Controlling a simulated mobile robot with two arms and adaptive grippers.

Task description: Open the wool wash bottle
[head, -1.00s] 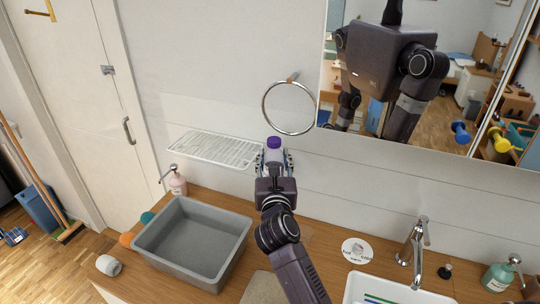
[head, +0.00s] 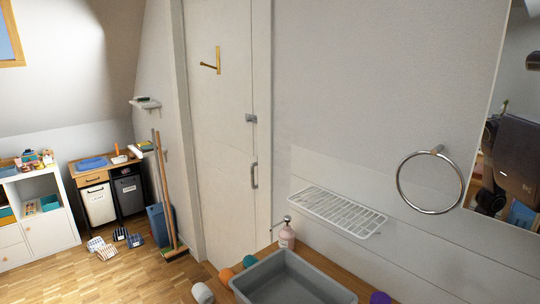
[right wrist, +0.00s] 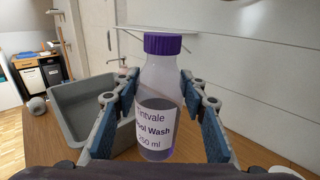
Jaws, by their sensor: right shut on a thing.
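The cap is clear of the fingers. In the head view only the purple cap (head: 380,298) shows at the bottom edge; the rest of the bottle is out of frame. My left gripper is in neither current view.
A grey basin (head: 290,280) sits on the wooden counter (right wrist: 50,150), left of the bottle. A white wire rack (head: 338,211) and a metal ring (head: 430,182) are on the wall. A pink pump bottle (head: 287,236) stands behind the basin.

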